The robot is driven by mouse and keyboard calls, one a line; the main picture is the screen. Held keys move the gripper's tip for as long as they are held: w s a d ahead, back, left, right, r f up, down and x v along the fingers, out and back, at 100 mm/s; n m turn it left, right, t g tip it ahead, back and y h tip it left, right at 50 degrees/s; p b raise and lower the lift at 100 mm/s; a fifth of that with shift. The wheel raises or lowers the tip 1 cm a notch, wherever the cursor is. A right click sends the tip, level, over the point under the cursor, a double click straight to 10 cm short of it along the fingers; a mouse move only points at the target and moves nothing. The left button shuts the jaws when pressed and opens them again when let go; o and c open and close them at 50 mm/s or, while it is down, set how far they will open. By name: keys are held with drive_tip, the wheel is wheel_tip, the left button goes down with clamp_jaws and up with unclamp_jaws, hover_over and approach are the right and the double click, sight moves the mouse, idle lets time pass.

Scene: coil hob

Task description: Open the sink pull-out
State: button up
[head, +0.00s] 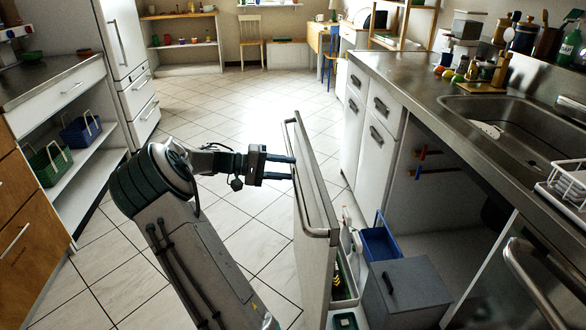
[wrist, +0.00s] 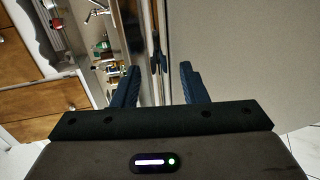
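The sink pull-out (head: 313,245) stands out from under the sink counter. Its white front panel has a long metal bar handle (head: 318,232) along the top. Behind the panel, its inside shows a blue basket (head: 379,243), a grey lidded box (head: 407,290) and bottles. My gripper (head: 294,168) is at the outer side of the panel, near the bar, with its two fingers apart. The fingers also show apart in the wrist view (wrist: 160,84), with the panel (wrist: 240,60) filling the right side. I cannot tell whether the fingers touch the bar.
The steel sink (head: 515,125) and counter lie at the right, with white drawers (head: 382,130) below. A dishwasher-like front (head: 510,290) with a bar handle is at the lower right. A shelf unit (head: 80,165) stands left. Tiled floor (head: 230,120) between is free.

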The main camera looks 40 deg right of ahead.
drive_tip(key=p+v, duration=0.1)
drive_tip(key=v, duration=1)
drive_tip(key=shift+s, duration=0.1)
drive_tip(key=s+a+r+n+t+y+p, duration=0.3)
drive_tip(key=s+a+r+t+y+p, duration=0.3)
drive_tip(key=s+a, duration=0.6)
drive_tip(key=s+a+r+n+t+y+p, duration=0.4)
drive_tip(key=s+a+r+t+y+p, duration=0.2)
drive_tip(key=s+a+r+p, duration=0.4)
drive_tip(key=s+a, duration=0.3)
drive_tip(key=a, duration=0.1)
drive_tip(key=shift+s+a+r+y, duration=0.25)
drive_tip(key=shift+a+y, duration=0.05)
drive_tip(key=shift+a, duration=0.1)
